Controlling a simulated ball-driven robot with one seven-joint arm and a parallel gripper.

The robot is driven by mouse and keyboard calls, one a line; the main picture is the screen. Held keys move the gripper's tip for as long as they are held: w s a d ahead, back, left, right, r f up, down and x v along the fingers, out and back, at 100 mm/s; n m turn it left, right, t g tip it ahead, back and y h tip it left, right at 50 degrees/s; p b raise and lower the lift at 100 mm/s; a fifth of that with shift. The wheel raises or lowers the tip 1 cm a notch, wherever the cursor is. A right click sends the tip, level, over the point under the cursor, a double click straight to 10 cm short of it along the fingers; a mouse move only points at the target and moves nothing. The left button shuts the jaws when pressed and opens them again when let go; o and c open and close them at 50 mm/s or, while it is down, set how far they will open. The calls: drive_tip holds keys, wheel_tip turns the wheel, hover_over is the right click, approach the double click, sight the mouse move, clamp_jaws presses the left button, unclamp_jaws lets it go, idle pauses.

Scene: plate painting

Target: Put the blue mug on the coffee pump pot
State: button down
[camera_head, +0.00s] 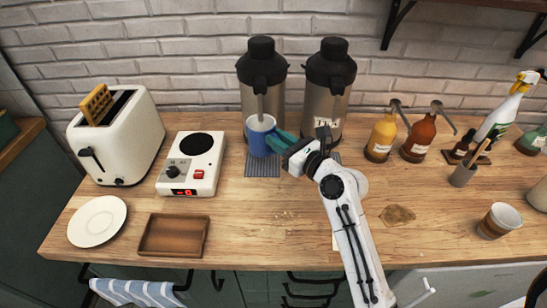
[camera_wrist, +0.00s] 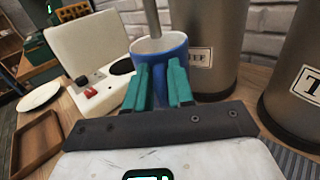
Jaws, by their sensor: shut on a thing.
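The blue mug (camera_head: 258,144) is upright, with a white inside, in front of the left coffee pump pot (camera_head: 248,98), under its spout. It also shows in the wrist view (camera_wrist: 172,52), where the spout tube comes down at its open top. My gripper (camera_head: 277,142) reaches in from the right, its teal fingers shut on the mug. In the wrist view the fingers meet its near side, and the handle is mostly hidden by them. A grey ribbed mat (camera_head: 262,170) lies below the mug. Whether the mug's base touches it is unclear.
A second pump pot (camera_head: 328,95) stands close on the right, beside my wrist. A white hot plate (camera_head: 207,178) and a toaster (camera_head: 128,140) are on the left, with a white plate (camera_head: 98,221) and wooden tray (camera_head: 174,250) in front. Bottles stand right. The front middle counter is mostly clear.

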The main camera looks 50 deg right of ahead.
sight(273, 153)
drive_tip(key=shift+f+b, duration=0.5)
drive_tip(key=shift+f, duration=2.4)
drive_tip(key=shift+f, duration=0.2)
drive_tip(key=c, duration=1)
unclamp_jaws()
drive_tip(key=shift+r, duration=0.2)
drive_tip(key=s, duration=0.4)
drive_tip(key=s+a+b, duration=0.1)
drive_tip(key=s, duration=0.3)
drive_tip(key=s+b, duration=0.1)
drive_tip(key=s, duration=0.3)
drive_tip(key=shift+a, duration=0.25)
